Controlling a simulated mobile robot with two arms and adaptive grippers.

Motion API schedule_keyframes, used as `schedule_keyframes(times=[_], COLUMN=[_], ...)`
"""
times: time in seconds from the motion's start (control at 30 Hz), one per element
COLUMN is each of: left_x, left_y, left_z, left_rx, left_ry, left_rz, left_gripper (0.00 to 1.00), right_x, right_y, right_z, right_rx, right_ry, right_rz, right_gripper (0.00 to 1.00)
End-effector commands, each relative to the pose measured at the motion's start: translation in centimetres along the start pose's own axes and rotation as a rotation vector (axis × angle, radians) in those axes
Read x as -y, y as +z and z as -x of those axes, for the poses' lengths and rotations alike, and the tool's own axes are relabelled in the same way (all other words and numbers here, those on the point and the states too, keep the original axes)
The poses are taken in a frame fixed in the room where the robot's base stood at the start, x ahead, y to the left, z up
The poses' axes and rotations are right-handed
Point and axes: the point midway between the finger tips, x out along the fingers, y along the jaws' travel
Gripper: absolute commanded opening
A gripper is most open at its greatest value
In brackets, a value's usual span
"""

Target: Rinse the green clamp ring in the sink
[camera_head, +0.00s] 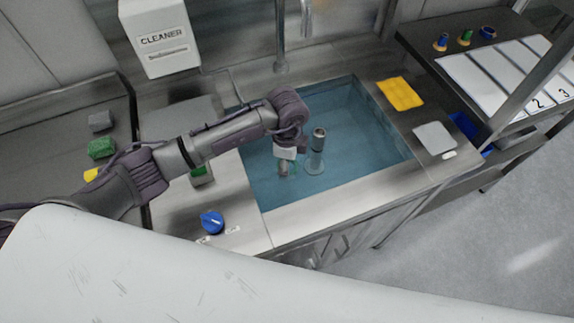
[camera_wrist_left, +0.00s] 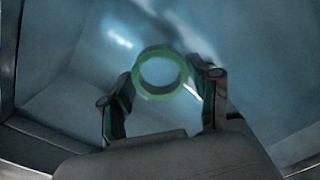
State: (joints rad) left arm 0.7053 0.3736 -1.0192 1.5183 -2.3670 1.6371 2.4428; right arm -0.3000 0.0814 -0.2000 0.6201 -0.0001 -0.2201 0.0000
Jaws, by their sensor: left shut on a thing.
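The green clamp ring (camera_wrist_left: 142,78) is held between the two fingers of my left gripper (camera_wrist_left: 163,88) in the left wrist view. The sink basin with blue water (camera_head: 355,165) lies below and around it. In the head view my left arm reaches in from the left, and the left gripper (camera_head: 284,168) points down into the basin. I cannot tell whether the ring touches the water. My right gripper is not in view.
A grey upright pipe (camera_head: 318,140) stands in the basin right of the gripper. A faucet (camera_head: 280,35) is behind. A blue knob (camera_head: 212,222) sits at the front left. A yellow cloth (camera_head: 400,93) and grey pad (camera_head: 435,138) lie on the right rim. A cleaner dispenser (camera_head: 160,38) hangs behind.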

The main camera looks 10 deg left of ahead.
Motion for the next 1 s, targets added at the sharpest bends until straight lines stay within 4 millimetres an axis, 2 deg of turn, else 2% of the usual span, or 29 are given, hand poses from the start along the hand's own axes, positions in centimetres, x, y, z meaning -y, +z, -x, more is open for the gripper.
schedule_keyframes(times=[0.27, 1.0], left_x=[0.2, 0.2], left_y=[0.1, 0.1], left_z=[0.7, 5.9], left_rx=[0.000, 0.000], left_ry=[-0.001, -0.001], left_rz=[0.000, 0.000], left_gripper=[0.25, 0.25], right_x=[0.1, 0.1], right_y=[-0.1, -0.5], right_z=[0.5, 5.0], right_rx=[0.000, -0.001], right_ry=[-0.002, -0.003], right_rz=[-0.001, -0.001], right_gripper=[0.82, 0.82])
